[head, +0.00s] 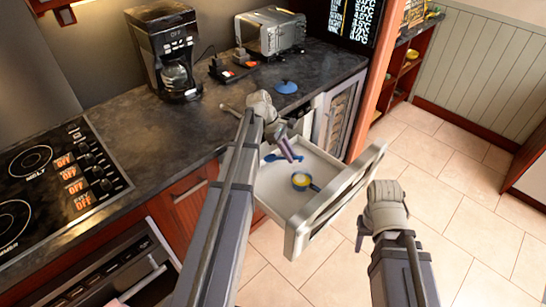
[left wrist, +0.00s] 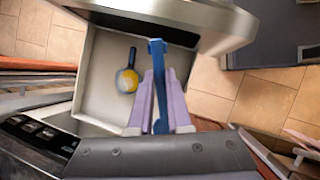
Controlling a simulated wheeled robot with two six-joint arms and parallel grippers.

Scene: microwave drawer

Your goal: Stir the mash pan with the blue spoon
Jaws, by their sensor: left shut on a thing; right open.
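My left gripper (head: 293,158) is over the open drawer, shut on the blue spoon (head: 271,157). In the left wrist view the spoon (left wrist: 157,58) runs between the two pale purple fingers (left wrist: 160,80) and sticks out past their tips. The mash pan (head: 302,182), a small dark-blue pan with yellow mash and a short handle, sits on the drawer floor. It also shows in the left wrist view (left wrist: 126,80), left of the spoon, with a gap between them. My right gripper (head: 362,236) is open outside the drawer, to its right; its fingers are mostly hidden.
The pale drawer (head: 345,205) is pulled out, with raised walls around the pan. The dark counter (head: 150,125) behind carries a coffee maker (head: 165,50), a toaster (head: 270,33) and a blue lid (head: 286,87). A cooktop (head: 50,185) is at left. Tiled floor is open at right.

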